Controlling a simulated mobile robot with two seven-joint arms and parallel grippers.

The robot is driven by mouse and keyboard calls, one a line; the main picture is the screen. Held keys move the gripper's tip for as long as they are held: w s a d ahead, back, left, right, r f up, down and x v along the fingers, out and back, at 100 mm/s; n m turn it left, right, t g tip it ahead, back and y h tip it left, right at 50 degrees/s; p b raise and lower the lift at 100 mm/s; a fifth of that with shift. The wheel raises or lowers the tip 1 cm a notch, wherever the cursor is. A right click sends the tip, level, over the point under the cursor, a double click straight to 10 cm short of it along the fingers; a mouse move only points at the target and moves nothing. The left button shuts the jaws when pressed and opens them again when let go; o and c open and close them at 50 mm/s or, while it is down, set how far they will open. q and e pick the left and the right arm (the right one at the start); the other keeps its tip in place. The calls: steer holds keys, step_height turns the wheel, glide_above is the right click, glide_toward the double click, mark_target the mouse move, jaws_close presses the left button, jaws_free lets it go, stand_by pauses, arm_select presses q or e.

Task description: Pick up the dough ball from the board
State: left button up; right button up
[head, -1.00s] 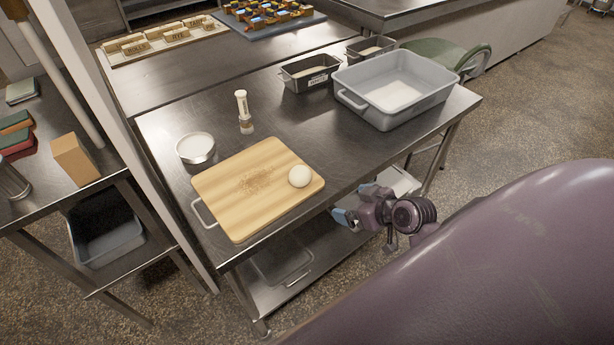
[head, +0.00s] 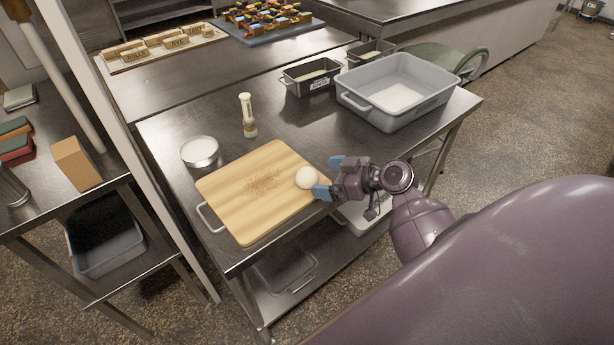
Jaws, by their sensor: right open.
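A pale round dough ball (head: 306,177) sits near the right edge of the wooden board (head: 240,205), beside a patch of brown crumbs or flour. The board lies on the steel table. My right gripper (head: 328,176) is open, with blue fingertips, at the right edge of the board just to the right of the dough ball. The near fingertip appears close to the ball's lower right side; I cannot tell whether it touches. My left gripper is not in view.
A grey tub (head: 427,106) and small dark loaf tins (head: 310,78) stand at the back right. The table's middle is clear.

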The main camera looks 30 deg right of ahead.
mark_target(313, 176)
steer(key=x, duration=0.4)
steer(key=shift+a+r+p, duration=0.1)
steer(key=shift+r+p, duration=0.15)
steer(key=shift+p, duration=0.05)
steer(key=shift+w+a+f, duration=0.25)
steer(key=shift+w+f, duration=0.1)
steer(key=shift+w, duration=0.15)
steer(key=c, duration=1)
